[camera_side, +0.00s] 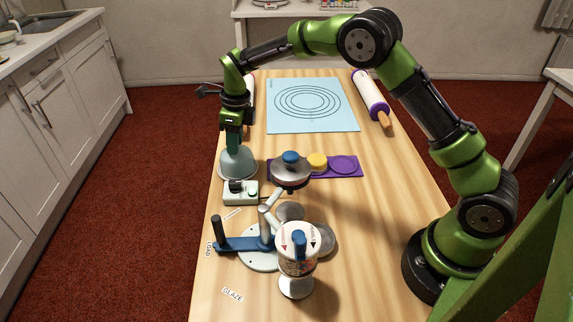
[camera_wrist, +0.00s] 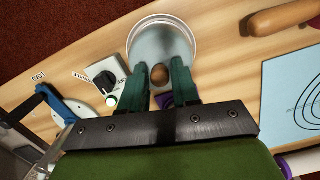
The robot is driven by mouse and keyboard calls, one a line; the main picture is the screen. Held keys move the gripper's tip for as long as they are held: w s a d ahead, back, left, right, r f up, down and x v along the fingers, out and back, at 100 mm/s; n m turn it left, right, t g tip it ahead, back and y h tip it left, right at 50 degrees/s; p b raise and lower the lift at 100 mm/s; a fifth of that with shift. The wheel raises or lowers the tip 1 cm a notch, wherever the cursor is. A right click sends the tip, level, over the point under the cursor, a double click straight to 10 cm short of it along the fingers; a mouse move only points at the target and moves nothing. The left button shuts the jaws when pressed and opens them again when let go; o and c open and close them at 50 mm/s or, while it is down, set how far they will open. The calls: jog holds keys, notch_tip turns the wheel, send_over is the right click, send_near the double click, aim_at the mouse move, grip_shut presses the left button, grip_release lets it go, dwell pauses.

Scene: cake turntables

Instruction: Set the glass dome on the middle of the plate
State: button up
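The glass dome (camera_side: 238,164) is a clear, greyish bowl shape at the left side of the table. In the wrist view the dome (camera_wrist: 158,38) shows a pale rim and a brown round knob (camera_wrist: 159,74). My gripper (camera_side: 235,142) points straight down over the dome. In the wrist view my gripper's (camera_wrist: 159,70) two green fingers stand on either side of the knob, with a visible gap on each side. Several round discs stand near the blue-armed turntable stand (camera_side: 240,244); I cannot tell which is the plate.
A control box (camera_side: 240,193) with a black dial and green button is right beside the dome. A blue-knobbed metal piece (camera_side: 290,175) and a purple tray (camera_side: 343,165) are to the right. A white dispenser (camera_side: 298,255) stands in front. A blue mat (camera_side: 340,118) and rolling pin (camera_side: 369,95) lie behind.

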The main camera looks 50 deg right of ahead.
aim_at(242, 150)
jog(key=shift+o, duration=1)
jog(key=s+d+r+n+t, duration=0.1)
jog(key=s+r+n, duration=0.15)
jog(key=r, duration=0.65)
jog(key=s+d+r+n, duration=0.1)
jog(key=s+r+n, duration=0.15)
jog(key=r, duration=0.55)
jog(key=s+r+n+t+y, duration=0.1)
jog(key=s+r+n, duration=0.1)
jog(key=s+n, duration=0.25)
jog(key=s+r+n+t, duration=0.1)
jog(key=s+r+n, duration=0.2)
jog(key=s, duration=0.3)
jog(key=s+f+n+t, duration=0.1)
jog(key=s+f+n, duration=0.1)
jog(key=s+n, duration=0.4)
jog(key=s+f+n+t, duration=0.2)
jog(key=s+n, duration=0.5)
jog(key=s, duration=0.2)
jog(key=shift+s+d+f, duration=0.15)
jog(key=shift+d+f, duration=0.25)
jog(key=shift+d, duration=0.05)
